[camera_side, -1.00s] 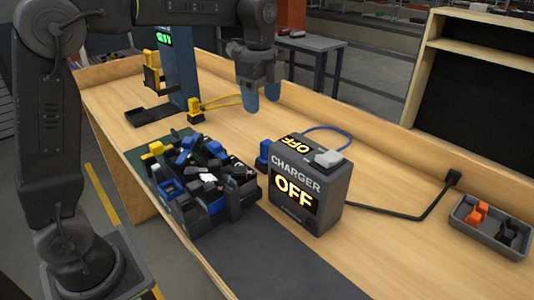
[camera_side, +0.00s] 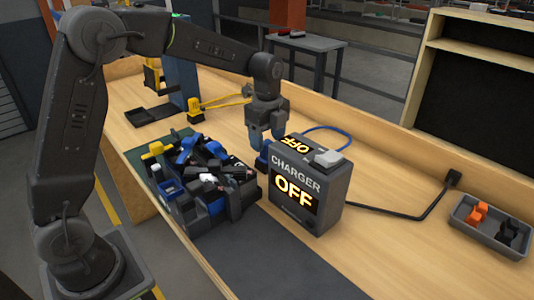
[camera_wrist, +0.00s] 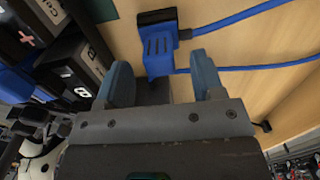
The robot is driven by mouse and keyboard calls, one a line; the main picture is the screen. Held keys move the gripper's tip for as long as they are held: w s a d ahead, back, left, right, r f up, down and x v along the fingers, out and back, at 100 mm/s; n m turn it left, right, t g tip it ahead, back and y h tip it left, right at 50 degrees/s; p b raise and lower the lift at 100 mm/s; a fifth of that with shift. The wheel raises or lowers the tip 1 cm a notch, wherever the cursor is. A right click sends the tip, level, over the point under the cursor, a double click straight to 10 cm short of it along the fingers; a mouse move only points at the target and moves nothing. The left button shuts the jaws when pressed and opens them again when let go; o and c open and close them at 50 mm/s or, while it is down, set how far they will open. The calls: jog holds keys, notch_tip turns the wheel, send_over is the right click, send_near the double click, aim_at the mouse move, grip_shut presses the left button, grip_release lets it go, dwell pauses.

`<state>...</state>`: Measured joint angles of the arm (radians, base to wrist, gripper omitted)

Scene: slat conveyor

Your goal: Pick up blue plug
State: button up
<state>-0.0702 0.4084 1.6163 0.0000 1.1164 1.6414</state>
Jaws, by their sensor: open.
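The blue plug (camera_side: 263,157) stands on the wooden bench against the left side of the grey charger box (camera_side: 310,190). In the wrist view the blue plug (camera_wrist: 158,55) shows ribs on its body, with a dark end piece and blue cable (camera_wrist: 235,18) beside it. My gripper (camera_side: 266,142) is just above the plug in the side view. In the wrist view its blue-grey fingertips (camera_wrist: 163,80) are apart, with the plug ahead of the gap between them. The gripper is open and empty. The lower part of the plug is partly hidden in the side view.
A bin of batteries and parts (camera_side: 205,200) stands close to the left of the charger. A yellow plug (camera_side: 195,108) with a yellow cable lies behind. A grey tray (camera_side: 490,228) with orange and black pieces is at the right. The charger display reads OFF.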

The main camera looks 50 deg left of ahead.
aim_at(267, 142)
notch_tip(267, 142, down, 4)
jog(key=shift+a+r, duration=0.1)
jog(key=shift+r, duration=0.15)
jog(key=c, duration=1)
jog(key=shift+r, duration=0.1)
